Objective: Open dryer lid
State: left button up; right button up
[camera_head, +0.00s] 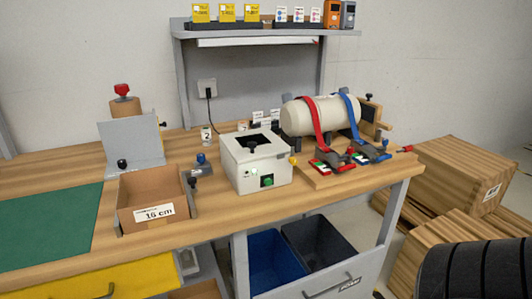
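Nothing in view is clearly marked as a dryer. A white box-shaped device (259,181) stands on the wooden workbench, with a green button (267,181) on its front, a dark part (252,143) on top and a yellow knob (293,160) at its right side. I cannot tell whether its top is a lid or whether it is open. To its right, a cream cylinder (309,116) lies on its side under a red strap (313,122) and a blue strap (351,112). Neither of my grippers is in view.
An open cardboard box (157,221) labelled 16 cm and a green mat (50,228) occupy the bench's left part. A grey shelf (265,33) rises behind. Bins (276,260) sit below, and wooden crates (470,180) stand on the right floor.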

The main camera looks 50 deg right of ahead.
aim_at(249, 145)
jog(key=u, duration=0.3)
jog(key=k, duration=0.3)
jog(key=z, duration=1.15)
